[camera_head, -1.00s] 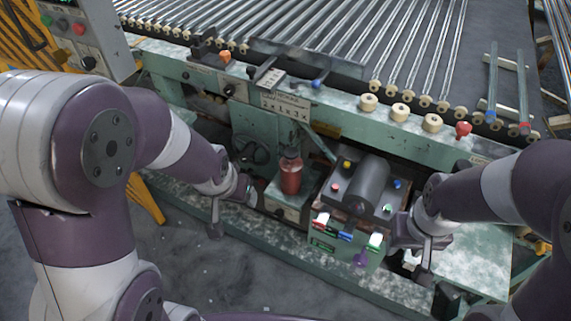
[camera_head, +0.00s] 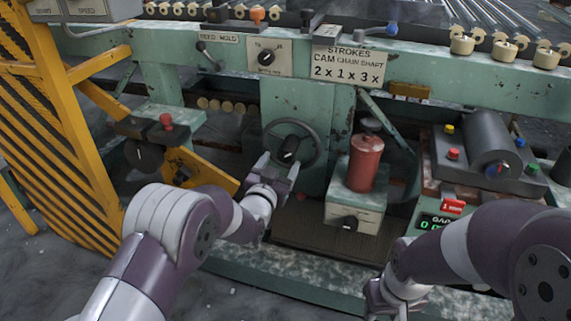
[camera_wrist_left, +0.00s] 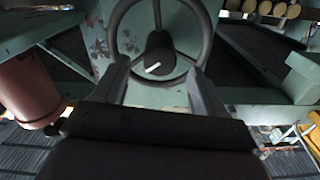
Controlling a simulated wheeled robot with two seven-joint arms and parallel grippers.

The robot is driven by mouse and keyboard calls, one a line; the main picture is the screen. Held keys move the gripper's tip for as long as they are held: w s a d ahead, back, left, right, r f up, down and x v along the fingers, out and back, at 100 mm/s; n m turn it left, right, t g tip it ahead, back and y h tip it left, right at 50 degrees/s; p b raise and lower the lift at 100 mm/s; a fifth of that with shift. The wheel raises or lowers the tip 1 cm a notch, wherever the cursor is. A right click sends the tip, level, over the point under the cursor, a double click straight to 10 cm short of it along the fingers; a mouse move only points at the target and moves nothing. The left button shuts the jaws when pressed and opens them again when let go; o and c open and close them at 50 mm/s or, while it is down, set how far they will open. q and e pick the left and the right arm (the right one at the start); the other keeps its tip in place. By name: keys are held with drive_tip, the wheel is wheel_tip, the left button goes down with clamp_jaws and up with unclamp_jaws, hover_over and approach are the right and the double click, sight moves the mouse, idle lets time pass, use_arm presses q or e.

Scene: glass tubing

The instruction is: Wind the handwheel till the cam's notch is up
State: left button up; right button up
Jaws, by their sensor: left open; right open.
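The dark handwheel (camera_head: 289,147) is on the green machine front, with a black hub at its centre. In the left wrist view the handwheel (camera_wrist_left: 157,58) is straight ahead, its hub carrying a short white mark. My left gripper (camera_head: 278,168) is open just in front of the wheel's lower part; in the wrist view its fingers (camera_wrist_left: 160,78) stand apart with nothing between them. I cannot tell whether they touch the rim. My right gripper (camera_head: 383,297) is open low at the right, away from the wheel. I cannot make out the cam or its notch.
A red cylinder (camera_head: 365,163) on a green box stands right of the wheel. A yellow guard (camera_head: 60,110) and a yellow bracket (camera_head: 200,171) are at the left. A strokes sign (camera_head: 346,66) and a dial (camera_head: 267,57) are above. A gauge unit (camera_head: 490,150) is at the right.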

sight(284, 157)
use_arm(q)
drive_tip(key=b+x, duration=0.1)
drive_tip(key=x, duration=0.4)
drive_tip(key=shift+f, duration=0.1)
drive_tip(key=shift+d, duration=0.1)
clamp_jaws()
use_arm(e)
wheel_tip(284, 157, down, 2)
drive_tip(key=shift+f, duration=0.1)
use_arm(q)
drive_tip(key=n+p, duration=0.1)
drive_tip(key=n, duration=0.3)
drive_tip(key=shift+n, duration=0.4)
drive_tip(key=n+p, duration=0.1)
drive_tip(key=n, duration=0.4)
drive_tip(key=shift+p, duration=0.35)
use_arm(e)
wheel_tip(284, 157, up, 3)
drive_tip(key=shift+r, duration=0.1)
use_arm(q)
drive_tip(key=shift+n, duration=0.4)
